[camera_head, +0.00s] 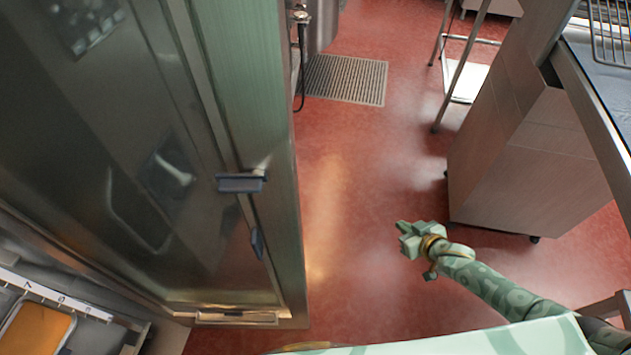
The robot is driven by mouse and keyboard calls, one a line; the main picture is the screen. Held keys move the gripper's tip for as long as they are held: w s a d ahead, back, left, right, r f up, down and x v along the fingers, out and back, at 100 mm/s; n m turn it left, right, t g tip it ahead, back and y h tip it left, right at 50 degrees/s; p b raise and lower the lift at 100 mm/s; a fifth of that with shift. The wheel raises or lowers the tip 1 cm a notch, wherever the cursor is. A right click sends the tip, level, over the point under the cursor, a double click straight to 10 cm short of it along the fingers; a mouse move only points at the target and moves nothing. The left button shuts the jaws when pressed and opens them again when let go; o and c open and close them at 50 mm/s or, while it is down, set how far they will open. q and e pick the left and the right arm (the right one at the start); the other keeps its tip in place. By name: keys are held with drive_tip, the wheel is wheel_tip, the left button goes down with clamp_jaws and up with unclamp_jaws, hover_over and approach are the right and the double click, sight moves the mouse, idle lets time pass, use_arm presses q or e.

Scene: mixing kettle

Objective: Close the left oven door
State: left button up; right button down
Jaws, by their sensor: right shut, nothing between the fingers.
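A tall steel oven door (225,90) with a dark, reflective panel fills the left of the head view. It appears to stand swung out, with its edge toward the red floor. A dark blue handle (241,184) sits on the door, and a second small blue part (257,243) is just below it. My right gripper (403,240) is shut and empty. It is over the floor to the right of the door, apart from it, pointing left. My left gripper is not in view.
A steel cabinet on casters (520,160) stands to the right, beside a worktop with a wire rack (612,35). A floor grate (345,79) lies at the back. A tray with orange contents (36,330) shows at lower left. The red floor (350,200) between is clear.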

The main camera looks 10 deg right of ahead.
drive_tip(key=w+a+r+m+y+p, duration=0.1)
drive_tip(key=w+a+r+y, duration=0.2)
drive_tip(key=r, duration=0.6)
drive_tip(key=w+a+r+m+y+p, duration=0.1)
drive_tip(key=a+r+y, duration=0.4)
drive_tip(key=r, duration=0.4)
drive_tip(key=s+a+r+m+g+y, duration=0.3)
drive_tip(key=s+a+r+m+y, duration=0.2)
drive_tip(key=s+a+r+m, duration=0.35)
drive_tip(key=w+a+r+n, duration=0.2)
drive_tip(key=w+a, duration=0.2)
drive_tip(key=a, duration=0.6)
drive_tip(key=s+p, duration=0.1)
drive_tip(key=s, duration=0.3)
drive_tip(key=shift+d+f, duration=0.1)
drive_tip(key=shift+d, duration=0.05)
drive_tip(key=shift+s+m, duration=0.15)
drive_tip(key=shift+m, duration=0.1)
